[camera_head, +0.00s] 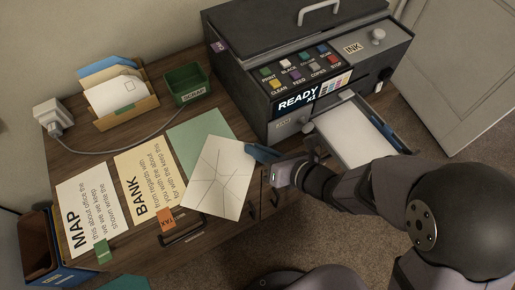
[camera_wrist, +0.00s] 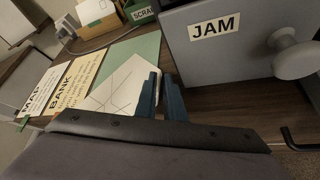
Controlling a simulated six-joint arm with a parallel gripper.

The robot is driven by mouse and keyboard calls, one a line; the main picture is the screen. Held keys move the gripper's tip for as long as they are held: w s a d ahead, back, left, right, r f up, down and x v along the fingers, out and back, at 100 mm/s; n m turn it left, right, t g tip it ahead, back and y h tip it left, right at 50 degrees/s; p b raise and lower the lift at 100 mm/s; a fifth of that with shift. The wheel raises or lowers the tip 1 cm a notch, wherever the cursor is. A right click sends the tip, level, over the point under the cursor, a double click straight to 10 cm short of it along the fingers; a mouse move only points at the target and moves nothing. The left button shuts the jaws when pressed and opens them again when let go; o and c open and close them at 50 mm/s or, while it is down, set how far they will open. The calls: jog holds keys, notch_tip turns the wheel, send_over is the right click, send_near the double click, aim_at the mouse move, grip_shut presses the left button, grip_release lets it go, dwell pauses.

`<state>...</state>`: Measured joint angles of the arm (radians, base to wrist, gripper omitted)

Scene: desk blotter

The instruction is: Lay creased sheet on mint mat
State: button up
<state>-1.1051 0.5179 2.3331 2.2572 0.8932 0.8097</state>
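The creased sheet (camera_head: 215,178) is white with fold lines spreading from its middle. My gripper (camera_head: 256,153) has its blue fingers at the sheet's right corner and appears shut on it. The sheet overlaps the lower right part of the mint mat (camera_head: 198,136) and sticks out past the desk's front edge. It seems held above the desk, though the height is hard to judge. In the wrist view the sheet (camera_wrist: 112,88) shows left of my gripper (camera_wrist: 159,80), with the mint mat (camera_wrist: 135,50) behind it. The fingers hide the gripped corner.
The BANK paper (camera_head: 150,180) and MAP paper (camera_head: 88,212) lie left of the mat. A green SCRAP tray (camera_head: 188,84) and an envelope holder (camera_head: 125,110) stand behind.

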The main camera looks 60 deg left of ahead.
jog(key=shift+r, duration=0.15)
jog(key=p+v, duration=0.7)
jog(key=v, duration=0.4)
jog(key=shift+d+r+p, duration=0.25)
jog(key=shift+r+p, duration=0.05)
jog(key=shift+w+d, duration=0.1)
jog(key=shift+w, duration=0.1)
jog(key=shift+f, duration=0.1)
dwell(0.4)
